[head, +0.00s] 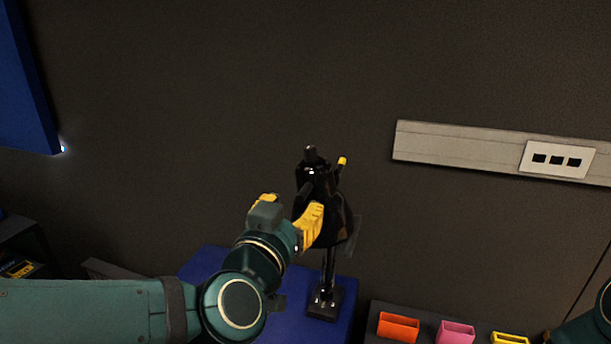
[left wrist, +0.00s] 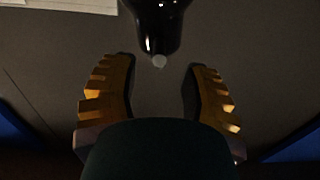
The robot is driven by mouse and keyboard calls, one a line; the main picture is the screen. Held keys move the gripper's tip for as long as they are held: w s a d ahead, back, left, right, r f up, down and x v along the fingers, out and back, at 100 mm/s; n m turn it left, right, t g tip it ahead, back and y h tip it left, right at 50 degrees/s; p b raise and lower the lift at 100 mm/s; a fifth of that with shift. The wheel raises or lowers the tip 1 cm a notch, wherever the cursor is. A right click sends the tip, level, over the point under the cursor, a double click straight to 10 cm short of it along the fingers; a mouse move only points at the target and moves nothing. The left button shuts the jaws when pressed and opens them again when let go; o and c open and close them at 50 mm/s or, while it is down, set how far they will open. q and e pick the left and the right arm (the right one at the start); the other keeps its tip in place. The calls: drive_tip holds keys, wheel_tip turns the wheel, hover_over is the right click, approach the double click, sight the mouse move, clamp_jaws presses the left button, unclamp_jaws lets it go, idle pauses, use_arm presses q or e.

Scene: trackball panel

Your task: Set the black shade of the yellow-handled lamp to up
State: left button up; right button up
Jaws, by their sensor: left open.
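The lamp's glossy black shade (head: 320,200) is in the middle of the head view, narrow at the top and wider toward the bottom. Its yellow-tipped handle (head: 342,161) sticks up at its upper right. A black post (head: 328,268) carries it on a square base (head: 325,303). My left gripper (head: 298,208) is at the shade's left side, its yellow finger overlapping the shade; contact cannot be told. In the left wrist view the left gripper (left wrist: 160,72) is open and empty, with a shiny black rounded part (left wrist: 157,25) with a pale tip just beyond the fingers. My right gripper is not in view.
The base stands on a blue surface (head: 225,285). Orange (head: 398,327), pink (head: 456,333) and yellow (head: 509,339) boxes are at lower right. A grey wall rail (head: 455,147) with a socket plate (head: 557,159) is at right. A blue panel (head: 25,85) is at upper left.

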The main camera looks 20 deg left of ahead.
sight(306, 186)
use_arm(q)
drive_tip(key=shift+w+d+r+p, duration=0.1)
drive_tip(key=shift+w+r+p, duration=0.05)
drive_tip(key=shift+w+p, duration=2.05)
drive_tip(key=shift+p, duration=0.3)
drive_tip(key=shift+w, duration=0.5)
drive_tip(key=shift+w+f, duration=0.2)
drive_tip(key=shift+w, duration=0.55)
clamp_jaws()
